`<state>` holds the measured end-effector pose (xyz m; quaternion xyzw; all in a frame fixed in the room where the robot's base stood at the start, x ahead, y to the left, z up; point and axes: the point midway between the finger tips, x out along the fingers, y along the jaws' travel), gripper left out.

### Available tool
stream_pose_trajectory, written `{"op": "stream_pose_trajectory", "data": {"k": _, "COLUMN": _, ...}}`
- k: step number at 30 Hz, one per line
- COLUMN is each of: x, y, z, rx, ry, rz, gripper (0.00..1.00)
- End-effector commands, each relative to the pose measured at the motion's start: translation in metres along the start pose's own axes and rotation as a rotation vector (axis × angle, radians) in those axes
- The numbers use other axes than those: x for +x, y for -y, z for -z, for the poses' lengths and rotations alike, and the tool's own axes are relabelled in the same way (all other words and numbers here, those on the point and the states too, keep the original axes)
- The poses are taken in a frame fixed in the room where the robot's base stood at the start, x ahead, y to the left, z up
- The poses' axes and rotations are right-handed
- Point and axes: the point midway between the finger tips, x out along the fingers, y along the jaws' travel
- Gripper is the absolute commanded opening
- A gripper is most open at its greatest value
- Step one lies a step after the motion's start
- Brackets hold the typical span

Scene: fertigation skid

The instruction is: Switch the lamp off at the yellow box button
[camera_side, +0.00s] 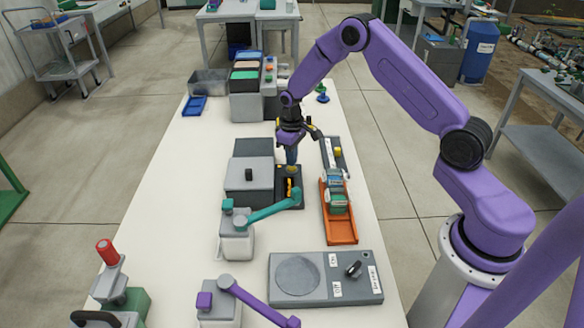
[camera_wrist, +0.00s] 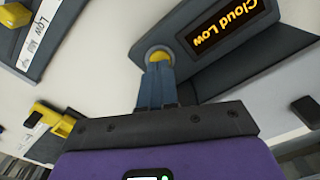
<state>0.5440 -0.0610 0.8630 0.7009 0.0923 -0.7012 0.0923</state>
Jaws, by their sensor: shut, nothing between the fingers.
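My gripper (camera_side: 291,163) points down over a dark box (camera_side: 296,199), fingers together and empty. In the wrist view its fingertips (camera_wrist: 157,70) are at a round yellow button (camera_wrist: 158,56) on the dark box (camera_wrist: 215,85). The fingers cover part of the button; I cannot tell whether they touch or press it. An amber display (camera_wrist: 223,22) on this box is lit and reads "Cloud Low". In the side view the display (camera_side: 290,188) is a small amber patch. I cannot tell which thing is the lamp.
A grey lidded box (camera_side: 248,183) stands left of the dark box. A teal arm on a pale base (camera_side: 236,240) reaches close in front. An orange tray (camera_side: 341,228) and a grey panel with a yellow part (camera_side: 338,152) are right. A grey plate with a knob (camera_side: 325,279) lies nearer.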

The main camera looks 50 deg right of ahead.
Motion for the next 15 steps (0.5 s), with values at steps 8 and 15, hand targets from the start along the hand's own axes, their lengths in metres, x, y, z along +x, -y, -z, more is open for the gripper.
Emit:
{"op": "stream_pose_trajectory", "data": {"k": 8, "x": 0.0029, "y": -0.0001, "z": 0.0003, "rx": 0.0, "ry": 0.0, "rz": 0.0, "gripper": 0.0}}
{"op": "stream_pose_trajectory", "data": {"k": 15, "x": 0.0053, "y": -0.0001, "z": 0.0003, "rx": 0.0, "ry": 0.0, "rz": 0.0, "gripper": 0.0}}
